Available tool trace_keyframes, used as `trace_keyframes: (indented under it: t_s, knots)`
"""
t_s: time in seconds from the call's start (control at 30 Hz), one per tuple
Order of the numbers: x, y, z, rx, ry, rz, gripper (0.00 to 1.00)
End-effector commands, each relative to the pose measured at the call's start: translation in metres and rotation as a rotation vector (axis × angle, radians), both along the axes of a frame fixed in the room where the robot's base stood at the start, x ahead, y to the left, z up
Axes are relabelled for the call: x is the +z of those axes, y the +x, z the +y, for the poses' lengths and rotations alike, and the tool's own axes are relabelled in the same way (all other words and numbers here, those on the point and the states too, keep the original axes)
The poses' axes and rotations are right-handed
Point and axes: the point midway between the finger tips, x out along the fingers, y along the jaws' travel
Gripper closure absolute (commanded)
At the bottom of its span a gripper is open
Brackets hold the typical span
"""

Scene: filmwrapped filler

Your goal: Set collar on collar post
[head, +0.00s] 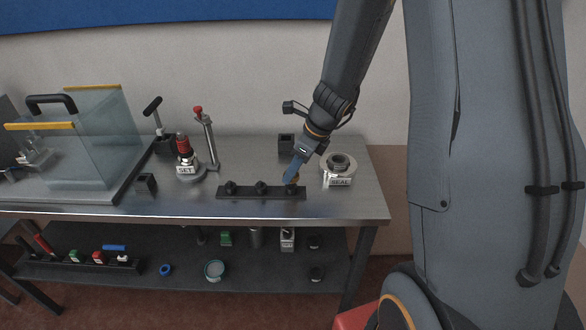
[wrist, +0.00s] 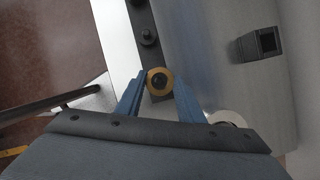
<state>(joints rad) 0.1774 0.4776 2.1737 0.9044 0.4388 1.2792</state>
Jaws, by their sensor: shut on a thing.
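The collar is a small gold ring (wrist: 152,89) between the blue fingertips of my gripper (wrist: 159,86). My gripper (head: 293,177) is shut on it. In the head view the collar is a small gold patch, mostly hidden by the fingers, at the right end of a dark rail (head: 246,193). The rail carries three short dark posts; the left (head: 230,187) and middle (head: 261,187) ones are bare. In the wrist view a dark round post end shows inside the ring, so the collar lines up with the right post. I cannot tell how far down it sits.
A SEAL-labelled holder (head: 340,182) stands close right of the rail. A dark block (head: 286,144) is behind. A SET-labelled stand (head: 186,168) and a red-topped lever (head: 207,140) are left. The table's front edge (head: 240,213) runs just before the rail.

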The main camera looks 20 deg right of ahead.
Motion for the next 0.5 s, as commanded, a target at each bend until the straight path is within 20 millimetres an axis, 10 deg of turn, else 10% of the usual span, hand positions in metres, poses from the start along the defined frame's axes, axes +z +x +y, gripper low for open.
trace_keyframes:
  t_s: [0.5]
  knots:
    - [-0.0042,0.0002,0.0001,-0.001,0.000,0.000,0.90]
